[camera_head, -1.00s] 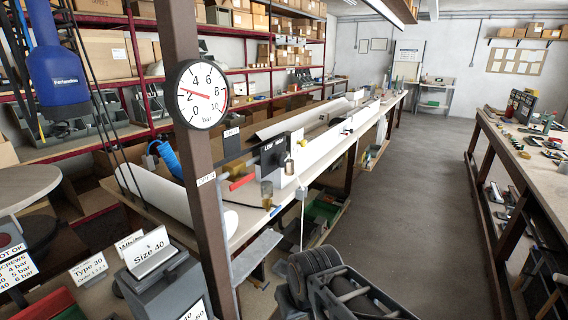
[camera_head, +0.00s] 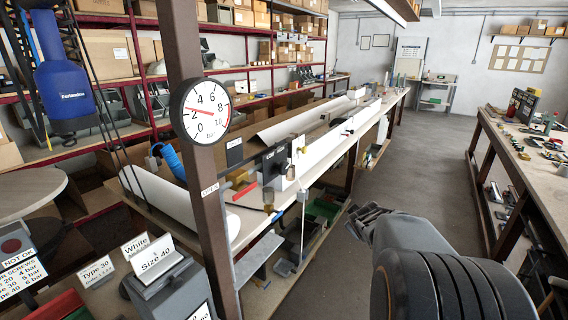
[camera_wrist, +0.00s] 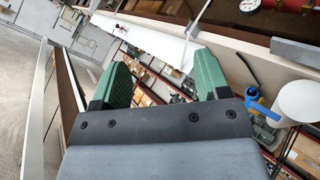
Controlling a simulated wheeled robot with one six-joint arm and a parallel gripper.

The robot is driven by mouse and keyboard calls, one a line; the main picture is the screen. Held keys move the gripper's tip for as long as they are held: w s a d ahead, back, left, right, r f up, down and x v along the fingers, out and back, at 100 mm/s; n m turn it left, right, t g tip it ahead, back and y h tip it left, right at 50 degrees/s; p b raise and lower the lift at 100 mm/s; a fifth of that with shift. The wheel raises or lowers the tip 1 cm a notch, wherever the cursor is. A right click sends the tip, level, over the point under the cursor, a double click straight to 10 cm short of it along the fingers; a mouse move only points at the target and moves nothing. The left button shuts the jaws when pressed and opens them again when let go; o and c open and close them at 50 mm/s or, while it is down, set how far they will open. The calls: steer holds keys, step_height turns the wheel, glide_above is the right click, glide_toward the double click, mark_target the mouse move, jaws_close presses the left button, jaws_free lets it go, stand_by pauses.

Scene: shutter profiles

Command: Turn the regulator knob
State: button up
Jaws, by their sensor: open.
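A round white pressure gauge (camera_head: 207,111) with a black rim and a red needle hangs on the brown post. The needle points near 2. Beyond the post, a black unit (camera_head: 274,160) stands at the bench edge with an amber bowl (camera_head: 268,196) below it; this may be the regulator, but I cannot make out its knob for sure. My gripper (camera_head: 368,220) is at the lower right over the aisle, apart from the bench. In the wrist view its two green fingers (camera_wrist: 163,62) are spread with nothing between them.
The long workbench (camera_head: 330,150) carries white profiles. A red lever (camera_head: 244,191) sticks out near the post (camera_head: 212,215). Label signs and a grey box (camera_head: 170,290) stand at the front left. Another bench (camera_head: 525,165) is on the right. The aisle floor (camera_head: 420,150) between is clear.

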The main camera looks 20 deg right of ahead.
steer(key=shift+o, duration=0.3)
steer(key=w+d+r+n+t+y, duration=0.1)
steer(key=w+d+r+n+t, duration=0.2)
steer(key=w+r+n+t, duration=0.1)
steer(key=shift+w+r+n+t+y+p, duration=0.35)
steer(key=shift+w+n, duration=0.35)
steer(key=shift+n, duration=0.5)
steer(key=n+y, duration=1.6)
steer(key=n, duration=0.3)
glide_toward(286, 168)
steer(key=shift+t+h, duration=0.25)
steer(key=shift+t, duration=0.2)
steer(key=p+x, duration=0.2)
steer(key=x, duration=0.3)
steer(key=p+x, duration=0.2)
steer(key=x, duration=0.3)
steer(key=shift+w+a+f, duration=0.1)
steer(key=shift+a+f, duration=0.1)
steer(key=shift+a, duration=0.25)
steer(key=shift+c, duration=0.2)
steer(key=c, duration=0.9)
